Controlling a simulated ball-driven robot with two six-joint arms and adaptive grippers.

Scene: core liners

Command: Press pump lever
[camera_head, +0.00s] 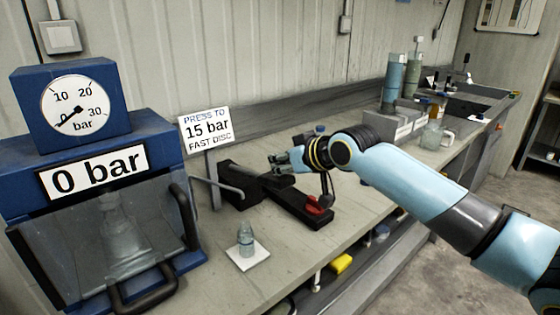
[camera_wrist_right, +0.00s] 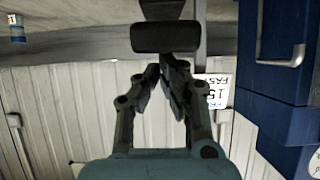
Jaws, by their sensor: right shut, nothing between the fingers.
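The blue press (camera_head: 170,140) at the left carries a round gauge (camera_head: 77,106) with its needle near 0 and a "0 bar" display (camera_head: 93,171). The black hand pump (camera_head: 238,186) sits on the bench beside it, with a red knob (camera_head: 318,205) on its base. A black lever end (camera_head: 278,180) shows just below my right gripper (camera_head: 277,163). In the wrist view a black padded bar (camera_wrist_right: 165,37), apparently the lever, lies just beyond the shut, empty fingertips (camera_wrist_right: 171,64). I cannot tell whether they touch. My left gripper is not in view.
A "15 bar" sign (camera_head: 207,129) stands behind the pump. A small clear bottle (camera_head: 246,238) stands on a white square (camera_head: 247,256) at the front. Tall cylinders (camera_head: 392,80) and a glass jug (camera_head: 431,136) stand further back. The bench front right of the bottle is clear.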

